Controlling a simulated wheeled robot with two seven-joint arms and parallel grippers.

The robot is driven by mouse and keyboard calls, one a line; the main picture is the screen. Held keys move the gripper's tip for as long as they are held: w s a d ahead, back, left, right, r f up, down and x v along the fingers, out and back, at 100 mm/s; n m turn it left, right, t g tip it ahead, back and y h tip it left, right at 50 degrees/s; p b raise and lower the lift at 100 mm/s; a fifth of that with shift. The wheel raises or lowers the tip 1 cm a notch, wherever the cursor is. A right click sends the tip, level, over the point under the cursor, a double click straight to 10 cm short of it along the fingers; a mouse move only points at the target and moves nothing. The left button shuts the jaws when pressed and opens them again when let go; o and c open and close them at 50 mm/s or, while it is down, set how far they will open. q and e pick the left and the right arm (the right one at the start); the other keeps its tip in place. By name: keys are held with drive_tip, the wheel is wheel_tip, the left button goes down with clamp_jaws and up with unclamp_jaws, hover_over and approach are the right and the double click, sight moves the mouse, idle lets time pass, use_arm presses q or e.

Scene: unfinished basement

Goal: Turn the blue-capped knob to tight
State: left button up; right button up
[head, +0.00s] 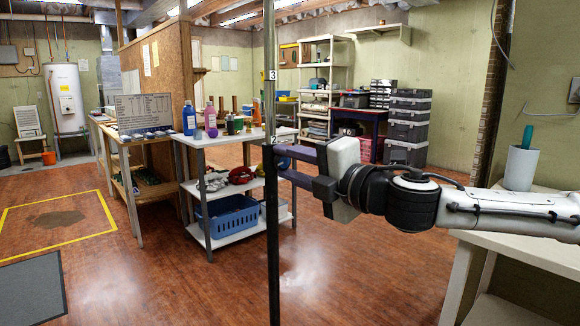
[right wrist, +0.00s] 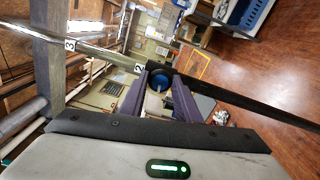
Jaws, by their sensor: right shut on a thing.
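An upright telescoping pole stands in the middle of the head view, with a shiny inner tube (head: 270,110) marked 3 and 2 above a dark outer tube (head: 272,250). The blue-capped knob (head: 284,161) is on the pole near the 2 mark, partly hidden by my fingers. My right gripper (head: 281,165) reaches in from the right and is shut on the knob. The knob's tightness cannot be told. My left gripper is out of view.
A white table (head: 535,237) with a white cup (head: 520,167) stands below my right arm. Behind the pole, a shelf cart (head: 230,138) holds bottles and a blue basket (head: 225,216). Open wooden floor lies around the pole.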

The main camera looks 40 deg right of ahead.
drive_tip(key=m, duration=0.3)
drive_tip(key=shift+m+b, duration=0.45)
drive_tip(key=shift+m, duration=1.35)
drive_tip(key=m+b, duration=0.1)
drive_tip(key=m, duration=0.2)
drive_tip(key=shift+m, duration=0.3)
drive_tip(key=m+b, duration=0.1)
drive_tip(key=m, duration=0.4)
drive_tip(key=shift+b, duration=0.3)
drive_tip(key=m+b, duration=0.1)
drive_tip(key=m, duration=0.3)
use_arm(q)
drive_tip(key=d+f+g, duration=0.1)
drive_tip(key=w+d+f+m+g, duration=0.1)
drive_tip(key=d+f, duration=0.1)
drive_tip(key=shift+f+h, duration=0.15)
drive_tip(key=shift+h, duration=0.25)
use_arm(e)
drive_tip(key=shift+m, duration=0.5)
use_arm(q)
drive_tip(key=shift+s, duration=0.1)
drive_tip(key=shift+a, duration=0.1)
